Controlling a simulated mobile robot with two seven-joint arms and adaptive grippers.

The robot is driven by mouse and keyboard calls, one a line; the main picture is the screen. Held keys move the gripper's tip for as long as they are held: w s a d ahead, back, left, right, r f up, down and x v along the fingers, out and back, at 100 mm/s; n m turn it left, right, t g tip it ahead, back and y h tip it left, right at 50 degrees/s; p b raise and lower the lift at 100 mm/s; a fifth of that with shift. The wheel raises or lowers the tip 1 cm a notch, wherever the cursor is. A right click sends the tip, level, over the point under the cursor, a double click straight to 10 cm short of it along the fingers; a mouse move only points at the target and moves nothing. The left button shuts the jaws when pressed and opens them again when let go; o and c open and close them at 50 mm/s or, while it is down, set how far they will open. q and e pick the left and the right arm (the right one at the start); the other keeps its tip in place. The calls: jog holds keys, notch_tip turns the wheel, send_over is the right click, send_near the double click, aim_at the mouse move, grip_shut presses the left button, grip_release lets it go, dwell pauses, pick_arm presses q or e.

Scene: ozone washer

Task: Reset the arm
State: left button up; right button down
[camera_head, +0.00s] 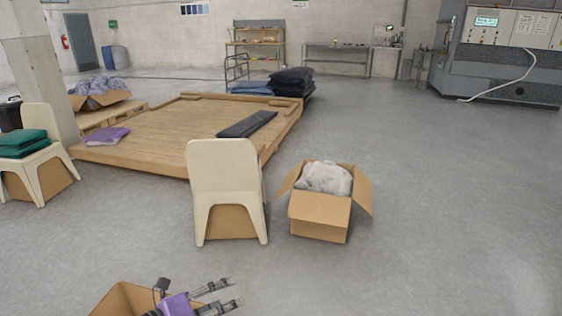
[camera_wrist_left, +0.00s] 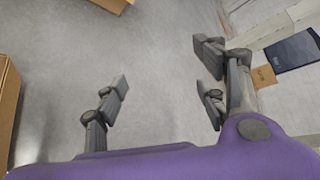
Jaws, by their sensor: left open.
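My left gripper (camera_head: 226,294) shows at the bottom of the head view, with purple and dark grey parts. Its fingers point right, in front of an open cardboard box at the bottom edge. In the left wrist view the gripper (camera_wrist_left: 165,95) has its fingers spread wide apart, with only grey floor between them. It holds nothing. My right gripper does not show in either view.
An open cardboard box (camera_head: 116,300) is close beside my left gripper. A cream chair (camera_head: 224,165) and a box (camera_head: 320,217) holding greyish-white cloth stand ahead. A low wooden platform (camera_head: 150,150) lies behind. The floor at right is clear.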

pick_arm(q)
notch_tip(320, 180, up, 3)
jog(key=s+n+t+p, duration=0.1)
jog(key=s+n+t, duration=0.25)
jog(key=n, duration=0.45)
jog(key=s+a+f+n+t+y+p, duration=0.1)
jog(key=s+a+f+n+y+p, duration=0.2)
jog(key=n, duration=0.4)
jog(key=s+a+f+n+y, duration=0.2)
jog(key=s+n+y, duration=0.1)
jog(key=s+n, duration=0.25)
jog(key=s+f+n+g+y+p, duration=0.1)
jog(key=s+f+n+g+p, duration=0.1)
jog(key=s+n, duration=0.4)
jog(key=s+f+n+g+y+p, duration=0.2)
jog(key=s+n, duration=0.4)
jog(key=s, duration=1.1)
notch_tip(320, 180, down, 2)
jog(key=shift+s+d+g+p, duration=0.2)
jog(key=shift+d+g+p, duration=0.15)
jog(key=shift+g, duration=0.2)
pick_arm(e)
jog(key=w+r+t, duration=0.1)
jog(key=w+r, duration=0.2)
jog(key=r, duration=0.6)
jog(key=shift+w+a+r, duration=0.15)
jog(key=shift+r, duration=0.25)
